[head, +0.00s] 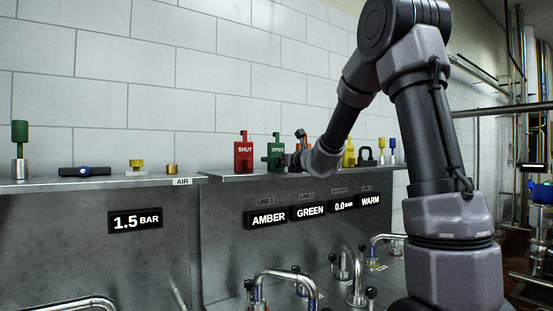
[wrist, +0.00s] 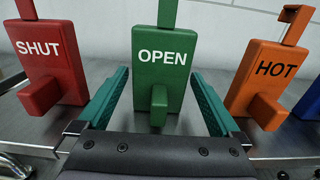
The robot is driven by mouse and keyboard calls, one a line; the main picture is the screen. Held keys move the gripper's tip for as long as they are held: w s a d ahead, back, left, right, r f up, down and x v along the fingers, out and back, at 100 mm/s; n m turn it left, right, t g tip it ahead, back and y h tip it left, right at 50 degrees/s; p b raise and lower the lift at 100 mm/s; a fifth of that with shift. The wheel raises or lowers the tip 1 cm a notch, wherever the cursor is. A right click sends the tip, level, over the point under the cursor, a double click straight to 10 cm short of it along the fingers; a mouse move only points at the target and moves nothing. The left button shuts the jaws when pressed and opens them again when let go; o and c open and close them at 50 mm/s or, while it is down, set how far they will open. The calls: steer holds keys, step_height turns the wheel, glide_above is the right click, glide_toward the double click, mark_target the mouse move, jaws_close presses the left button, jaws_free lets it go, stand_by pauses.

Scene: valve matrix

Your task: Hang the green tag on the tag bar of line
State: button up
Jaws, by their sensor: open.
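The green tag (head: 275,153), marked OPEN, stands upright on the metal shelf between the red SHUT tag and the orange tag. In the wrist view the green tag (wrist: 158,65) is in the middle, with a small green block sticking out from its lower front. My gripper (wrist: 158,92) is open, with one teal finger on each side of the green tag's lower part. Gaps show between the fingers and the tag. In the head view my wrist is beside the tag and the fingers are hard to make out. I cannot tell any tag bar for certain.
The red SHUT tag (wrist: 45,60) and the orange HOT tag (wrist: 268,75) stand close on either side. A yellow tag (head: 349,154) and a black padlock (head: 368,157) stand farther right. Displays (head: 266,218) line the panel below, above several bent pipes (head: 285,276).

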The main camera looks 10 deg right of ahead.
steer(key=shift+x, duration=1.4)
steer(key=c, duration=1.5)
